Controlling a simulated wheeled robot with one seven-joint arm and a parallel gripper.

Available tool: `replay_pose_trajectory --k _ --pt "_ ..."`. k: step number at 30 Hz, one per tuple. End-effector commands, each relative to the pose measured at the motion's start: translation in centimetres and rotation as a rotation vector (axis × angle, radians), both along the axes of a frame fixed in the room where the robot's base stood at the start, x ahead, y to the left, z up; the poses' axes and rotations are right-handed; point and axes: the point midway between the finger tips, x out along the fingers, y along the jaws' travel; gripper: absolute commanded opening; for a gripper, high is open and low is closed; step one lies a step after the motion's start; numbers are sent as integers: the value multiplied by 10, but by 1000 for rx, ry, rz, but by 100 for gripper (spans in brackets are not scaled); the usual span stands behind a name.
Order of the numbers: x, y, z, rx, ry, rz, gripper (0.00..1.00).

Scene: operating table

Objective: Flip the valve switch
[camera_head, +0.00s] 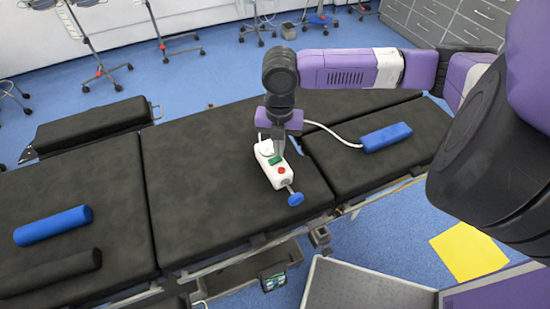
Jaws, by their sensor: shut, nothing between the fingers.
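The valve device (272,166) is a white box lying on the black operating table (215,170). It has a green part and a red button on top, and a blue knob (295,199) on a short stem at its near end. My gripper (278,150) points down over the far end of the box, with its fingers shut and empty. The fingertips are at or just above the box; I cannot tell whether they touch it. My gripper partly hides the far end of the box, so the switch is not clearly seen.
A blue block (386,137) with a white tube lies right of the device. A blue roll (53,225) and a black roll (50,273) lie at the left. A grey-topped cart (365,285) stands at the front.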

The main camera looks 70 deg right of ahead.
Motion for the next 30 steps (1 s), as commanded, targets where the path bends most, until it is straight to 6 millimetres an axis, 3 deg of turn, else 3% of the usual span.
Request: replay_pose_trajectory --k 30 --pt "0 0 -10 0 0 0 0"
